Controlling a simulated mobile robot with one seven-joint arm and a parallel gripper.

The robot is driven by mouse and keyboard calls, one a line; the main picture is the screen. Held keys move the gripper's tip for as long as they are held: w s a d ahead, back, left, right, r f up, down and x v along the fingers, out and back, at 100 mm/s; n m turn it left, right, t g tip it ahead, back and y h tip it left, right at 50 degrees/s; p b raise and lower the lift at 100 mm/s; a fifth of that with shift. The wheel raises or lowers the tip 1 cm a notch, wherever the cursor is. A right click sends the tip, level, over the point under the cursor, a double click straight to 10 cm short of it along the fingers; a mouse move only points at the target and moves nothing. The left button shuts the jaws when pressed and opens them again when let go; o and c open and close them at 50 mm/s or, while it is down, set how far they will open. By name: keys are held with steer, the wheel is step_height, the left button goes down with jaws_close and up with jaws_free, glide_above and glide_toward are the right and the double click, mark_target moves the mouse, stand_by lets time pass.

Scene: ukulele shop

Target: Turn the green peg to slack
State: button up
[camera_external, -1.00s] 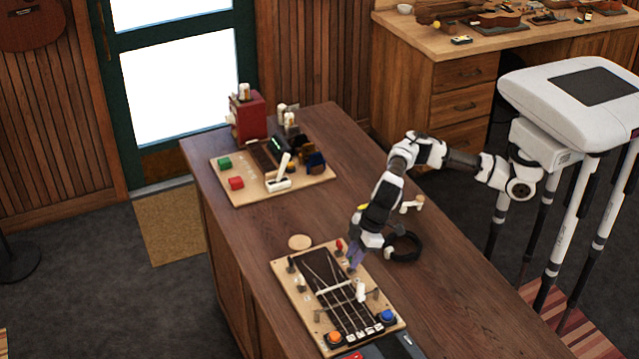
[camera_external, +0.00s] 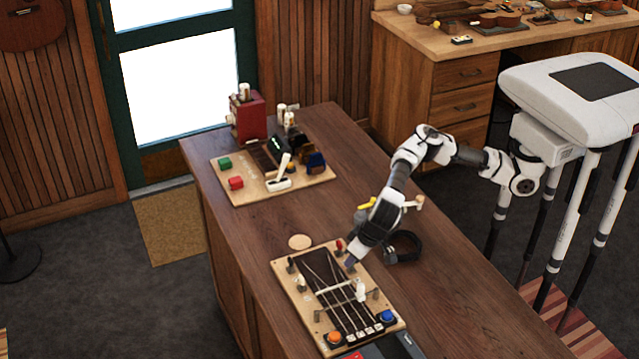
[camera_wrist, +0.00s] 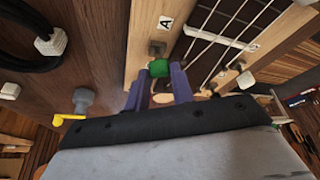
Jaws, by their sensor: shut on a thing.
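The green peg (camera_wrist: 158,68) shows in the wrist view at the edge of the light wooden string board, near a label with the letter A. My gripper (camera_wrist: 160,82) has its two purple fingers on either side of the peg and is shut on it. In the external view my gripper (camera_external: 352,262) reaches down to the far right corner of the string board (camera_external: 283,268). There the fingers and arm hide the green peg. How far the peg is turned cannot be told.
A red peg (camera_external: 339,246) stands just left of my gripper. A black coil (camera_external: 408,247) lies on the table to the right. An orange button (camera_external: 335,338) and a blue button (camera_external: 388,316) sit at the board's near end. A second board (camera_external: 232,196) stands farther back.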

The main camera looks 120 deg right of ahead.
steer(key=m+p, duration=0.1)
steer(key=m+g+p, duration=0.1)
steer(key=m, duration=0.1)
steer(key=m+g+p, duration=0.1)
steer(key=m, duration=0.1)
steer(key=shift+w+a+r+h+p, duration=0.1)
steer(key=shift+w+r+h+p, duration=0.05)
steer(key=shift+r+h+p, duration=0.15)
steer(key=shift+w+f+m+g+p, duration=0.15)
steer(key=shift+m+g+p, duration=0.55)
steer(key=shift+m+p, duration=0.8)
steer(key=shift+f+m, duration=0.1)
steer(key=shift+m, duration=0.4)
steer(key=o, duration=1)
steer(key=b+v, duration=0.1)
steer(key=v, duration=1.2)
steer(key=shift+r, duration=0.4)
